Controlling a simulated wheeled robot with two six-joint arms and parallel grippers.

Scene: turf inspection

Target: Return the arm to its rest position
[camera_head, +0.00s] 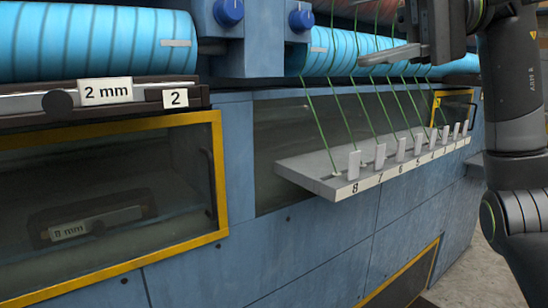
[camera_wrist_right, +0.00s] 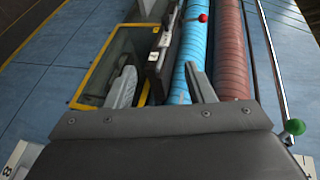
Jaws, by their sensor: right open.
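My right arm (camera_head: 516,90) comes in from the right edge of the head view. My right gripper (camera_head: 378,36) is at the top, in front of the rollers and above the numbered shelf (camera_head: 310,165). In the right wrist view, the two fingers of my right gripper (camera_wrist_right: 162,86) stand well apart with nothing held between them. My left arm and left gripper are not in view. Part of my right gripper is cut off by the top edge of the head view.
Blue rollers (camera_head: 90,45) run along the machine's top. Green threads rise from the shelf with upright white tags (camera_head: 354,165). Blue knobs (camera_head: 229,11) sit above. A yellow-framed window (camera_head: 217,180) and a "2 mm" label (camera_head: 105,91) are at left. Floor (camera_head: 478,270) shows at lower right.

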